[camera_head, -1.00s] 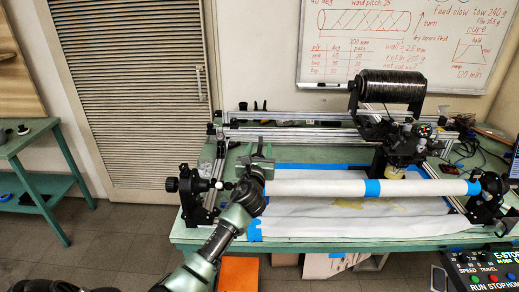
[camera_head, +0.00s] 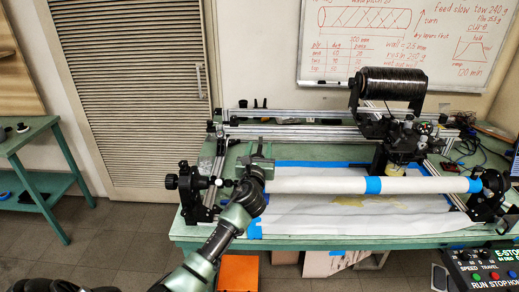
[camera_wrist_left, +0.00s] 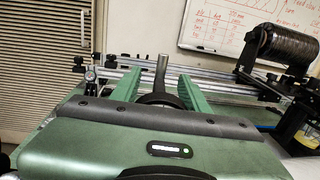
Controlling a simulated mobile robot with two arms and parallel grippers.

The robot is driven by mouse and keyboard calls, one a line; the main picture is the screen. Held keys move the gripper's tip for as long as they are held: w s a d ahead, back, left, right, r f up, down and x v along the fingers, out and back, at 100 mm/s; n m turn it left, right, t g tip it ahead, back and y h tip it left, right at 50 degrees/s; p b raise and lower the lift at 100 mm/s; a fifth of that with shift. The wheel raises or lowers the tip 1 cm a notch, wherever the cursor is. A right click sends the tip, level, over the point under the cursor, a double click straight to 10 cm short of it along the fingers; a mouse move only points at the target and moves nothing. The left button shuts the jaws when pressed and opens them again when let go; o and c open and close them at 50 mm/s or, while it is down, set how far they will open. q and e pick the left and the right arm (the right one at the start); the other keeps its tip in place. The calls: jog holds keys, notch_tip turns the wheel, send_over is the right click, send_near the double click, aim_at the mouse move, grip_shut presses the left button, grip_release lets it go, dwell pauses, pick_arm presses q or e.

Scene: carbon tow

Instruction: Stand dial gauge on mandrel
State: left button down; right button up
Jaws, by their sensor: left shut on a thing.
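The white mandrel (camera_head: 320,186), banded with blue tape, lies level between two black end supports in the head view. My left gripper (camera_head: 259,161) is above the mandrel's left end. In the left wrist view my left gripper's green fingers (camera_wrist_left: 172,90) are shut on a dark round piece with an upright grey stem (camera_wrist_left: 161,72), probably the dial gauge. Its face is turned away or hidden by the gripper body. I cannot tell whether it touches the mandrel. My right gripper is not in view.
The black left support (camera_head: 193,190) stands close left of my left gripper. A carriage (camera_head: 402,145) with a black tow spool (camera_head: 390,88) is behind the mandrel at the right. A control panel (camera_head: 488,268) is at the lower right. White sheeting (camera_head: 350,222) covers the table's front.

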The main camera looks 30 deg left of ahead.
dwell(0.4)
pick_arm(q)
jog(key=c, duration=0.7)
grip_release()
jog(key=shift+s, duration=0.1)
jog(key=shift+o, duration=0.2)
jog(key=shift+f, duration=0.55)
jog(key=v, duration=0.5)
jog(key=b+v, duration=0.1)
jog(key=v, duration=0.2)
jog(key=shift+r, duration=0.4)
jog(key=shift+f, duration=0.1)
